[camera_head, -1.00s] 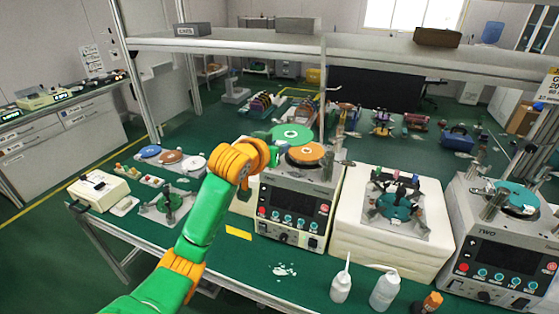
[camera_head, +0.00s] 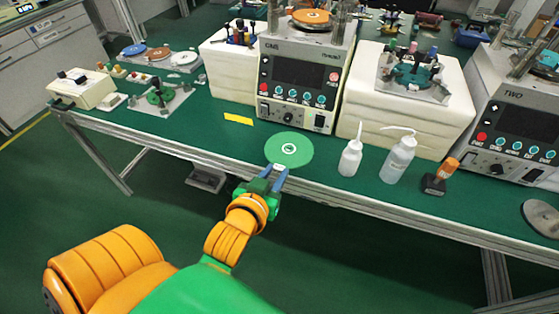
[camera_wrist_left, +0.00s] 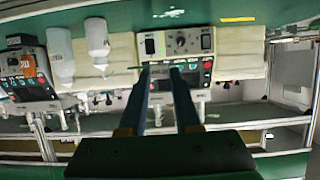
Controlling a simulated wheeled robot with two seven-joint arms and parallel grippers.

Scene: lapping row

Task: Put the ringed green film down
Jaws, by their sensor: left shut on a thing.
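The ringed green film (camera_head: 273,151) is a flat green disc with a white ring at its centre, in the head view at mid-picture in front of the first machine. My left gripper (camera_head: 277,174) is shut on its near edge and holds it out roughly level over the front of the green bench (camera_head: 215,142). The gap between film and bench is hard to judge. My right gripper is not in view.
The machine (camera_head: 304,74) stands behind the film, with an orange disc (camera_head: 312,17) on top. Two white bottles (camera_head: 350,159) (camera_head: 398,160) and an orange-topped stamp (camera_head: 440,177) stand to the right. A yellow strip (camera_head: 238,119) lies to the left. A white smear (camera_wrist_left: 168,14) marks the bench.

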